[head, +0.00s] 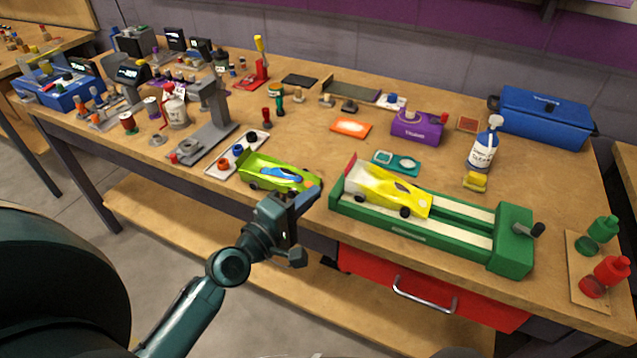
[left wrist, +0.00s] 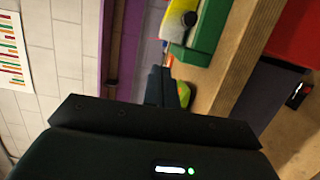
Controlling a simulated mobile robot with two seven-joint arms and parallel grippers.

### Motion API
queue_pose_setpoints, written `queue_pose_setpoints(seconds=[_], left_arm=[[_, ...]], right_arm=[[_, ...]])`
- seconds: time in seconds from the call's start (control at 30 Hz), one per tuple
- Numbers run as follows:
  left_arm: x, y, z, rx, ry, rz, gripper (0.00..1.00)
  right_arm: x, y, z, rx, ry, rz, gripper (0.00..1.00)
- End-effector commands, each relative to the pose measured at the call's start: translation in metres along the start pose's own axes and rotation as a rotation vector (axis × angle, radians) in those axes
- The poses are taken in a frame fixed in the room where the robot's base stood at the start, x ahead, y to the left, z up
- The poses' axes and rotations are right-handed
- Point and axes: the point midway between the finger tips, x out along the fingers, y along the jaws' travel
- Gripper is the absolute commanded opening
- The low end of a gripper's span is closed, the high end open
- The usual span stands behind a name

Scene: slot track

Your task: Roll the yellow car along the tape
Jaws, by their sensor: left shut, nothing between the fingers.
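The yellow car (head: 390,190), with a white rear part and dark wheels, sits on the left part of the green track (head: 515,240), which has pale strips and a dark crank at its right end. In the left wrist view part of the yellow car (left wrist: 178,22) shows beside the green track (left wrist: 210,35). My left gripper (head: 308,199) is shut and empty, in front of the table edge, left of the track and close to the green-and-blue car (head: 275,174). In the left wrist view its fingers (left wrist: 163,85) are dark and together. My right gripper is in neither view.
A spray bottle (head: 482,148) and a yellow block (head: 475,182) stand behind the track. A blue box (head: 545,118) and a purple box (head: 418,127) are farther back. A red drawer with a handle (head: 425,300) is below.

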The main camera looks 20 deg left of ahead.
Motion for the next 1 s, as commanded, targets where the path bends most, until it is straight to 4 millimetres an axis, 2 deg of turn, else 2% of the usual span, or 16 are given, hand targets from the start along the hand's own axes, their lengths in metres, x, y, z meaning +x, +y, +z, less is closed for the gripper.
queue_pose_setpoints(seconds=[0.3,0.5,0.67,1.0], left_arm=[[0.058,0.002,0.0,0.001,-0.001,0.001,0.0],[0.083,0.001,0.001,0.003,-0.001,0.0,0.0],[0.09,0.0,0.001,0.004,-0.001,-0.001,0.0],[0.09,0.0,0.001,0.003,-0.001,-0.002,0.0]], right_arm=[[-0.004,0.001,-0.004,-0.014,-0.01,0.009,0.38],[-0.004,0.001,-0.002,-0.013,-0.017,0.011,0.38],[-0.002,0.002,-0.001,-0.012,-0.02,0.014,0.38],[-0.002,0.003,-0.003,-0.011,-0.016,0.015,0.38]])
